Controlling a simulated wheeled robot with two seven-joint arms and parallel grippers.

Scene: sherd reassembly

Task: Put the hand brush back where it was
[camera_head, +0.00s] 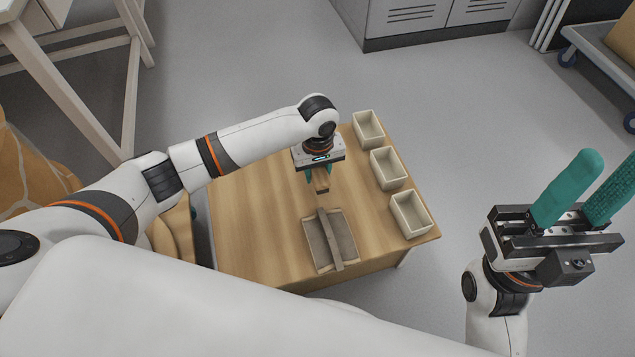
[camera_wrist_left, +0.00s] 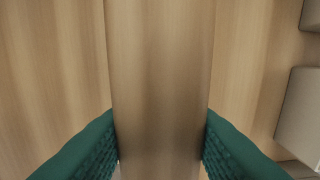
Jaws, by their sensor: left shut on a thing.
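My left gripper (camera_head: 318,176) is over the middle of the wooden table, pointing down. It is shut on a light-brown wooden piece, which I take to be the hand brush (camera_head: 321,184). In the left wrist view the brush (camera_wrist_left: 160,90) is a broad wooden bar running up the picture between the two green fingers. Its bristles do not show. I cannot tell whether it touches the table. My right gripper (camera_head: 592,192) is open and empty, off the right side of the table, with its two green fingers apart.
A grey-brown tray (camera_head: 312,241) with a long raised bar lies on the table (camera_head: 250,225) in front of the left gripper. Three cream bins (camera_head: 409,230) line the table's right edge. The table's left part is clear. A grey cabinet (camera_head: 430,20) stands behind.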

